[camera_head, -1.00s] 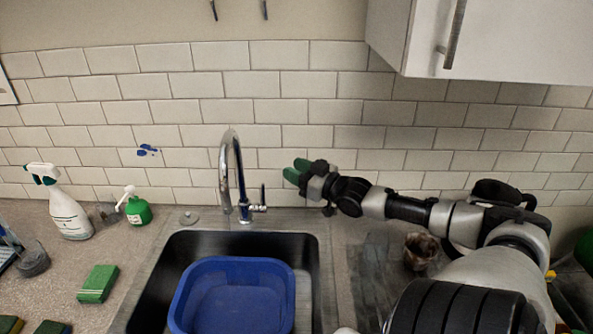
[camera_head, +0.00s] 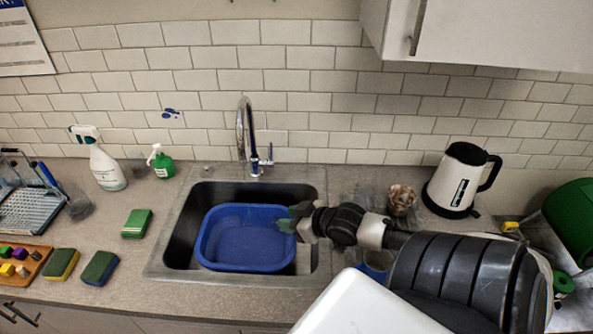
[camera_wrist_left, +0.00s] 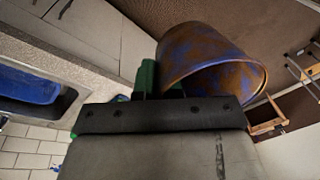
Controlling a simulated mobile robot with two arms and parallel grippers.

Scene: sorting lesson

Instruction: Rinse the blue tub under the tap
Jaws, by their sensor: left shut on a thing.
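A small round tub (camera_wrist_left: 205,55), blue with brown dirt-like patches, shows in the left wrist view. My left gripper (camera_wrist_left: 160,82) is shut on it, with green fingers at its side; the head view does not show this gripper. The chrome tap (camera_head: 244,130) stands behind the sink (camera_head: 182,225). A large blue basin (camera_head: 243,252) sits in the sink and holds what looks like water. My right gripper (camera_head: 294,218) has its green fingertips at the basin's right rim; whether they touch or grip it cannot be seen.
A spray bottle (camera_head: 107,168), green soap bottle (camera_head: 162,163) and green sponge (camera_head: 137,223) stand left of the sink. Two more sponges lie near the front edge. A kettle (camera_head: 457,180) and a brown object (camera_head: 401,199) are right.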

